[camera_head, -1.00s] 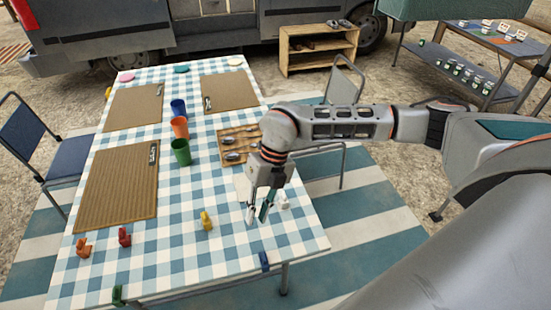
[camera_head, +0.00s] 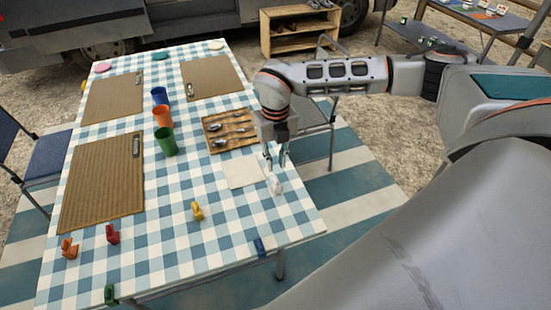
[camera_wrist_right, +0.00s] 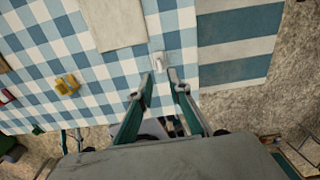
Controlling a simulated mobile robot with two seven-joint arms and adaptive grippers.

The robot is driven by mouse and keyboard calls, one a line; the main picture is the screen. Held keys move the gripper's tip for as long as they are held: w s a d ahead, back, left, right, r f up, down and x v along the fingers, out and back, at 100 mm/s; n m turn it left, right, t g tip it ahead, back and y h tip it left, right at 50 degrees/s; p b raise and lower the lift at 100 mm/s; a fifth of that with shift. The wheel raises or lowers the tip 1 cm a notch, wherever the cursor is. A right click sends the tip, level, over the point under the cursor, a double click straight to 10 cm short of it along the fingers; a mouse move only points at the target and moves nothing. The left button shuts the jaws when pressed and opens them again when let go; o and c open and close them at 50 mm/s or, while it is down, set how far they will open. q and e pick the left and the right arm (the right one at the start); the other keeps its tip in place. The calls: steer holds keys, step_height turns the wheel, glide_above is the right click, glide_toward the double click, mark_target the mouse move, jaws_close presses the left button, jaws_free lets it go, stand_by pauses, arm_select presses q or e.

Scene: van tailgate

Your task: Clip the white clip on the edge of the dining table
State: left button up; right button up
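The white clip (camera_head: 276,187) stands on the checked cloth of the dining table (camera_head: 225,238), near its right edge. In the right wrist view the white clip (camera_wrist_right: 160,61) lies just beyond the fingertips, roughly in line with the gap between them. My right gripper (camera_head: 276,158) is above the table's right side, fingers pointing down. In the right wrist view its fingers (camera_wrist_right: 164,82) are apart with nothing between the tips. A blue clip (camera_head: 259,247) and a green clip (camera_head: 110,294) are on the front edge. My left gripper is not in view.
Yellow (camera_head: 197,211), red (camera_head: 112,234) and orange (camera_head: 69,247) clips stand on the cloth. A beige napkin (camera_head: 243,172) and a wooden cutlery tray (camera_head: 229,126) lie near my right gripper. A chair (camera_head: 315,112) stands at the right side.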

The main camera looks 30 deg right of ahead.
mark_target(275, 178)
step_height(275, 178, down, 3)
steer(key=shift+f+b, duration=0.2)
steer(key=shift+b, duration=0.85)
steer(key=shift+f+b, duration=0.55)
steer(key=shift+f, duration=1.05)
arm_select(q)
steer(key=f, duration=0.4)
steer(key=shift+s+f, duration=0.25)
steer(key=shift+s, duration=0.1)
arm_select(e)
jaws_close()
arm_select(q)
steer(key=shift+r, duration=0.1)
arm_select(e)
steer(key=shift+r+p, duration=2.05)
steer(key=shift+r, duration=0.5)
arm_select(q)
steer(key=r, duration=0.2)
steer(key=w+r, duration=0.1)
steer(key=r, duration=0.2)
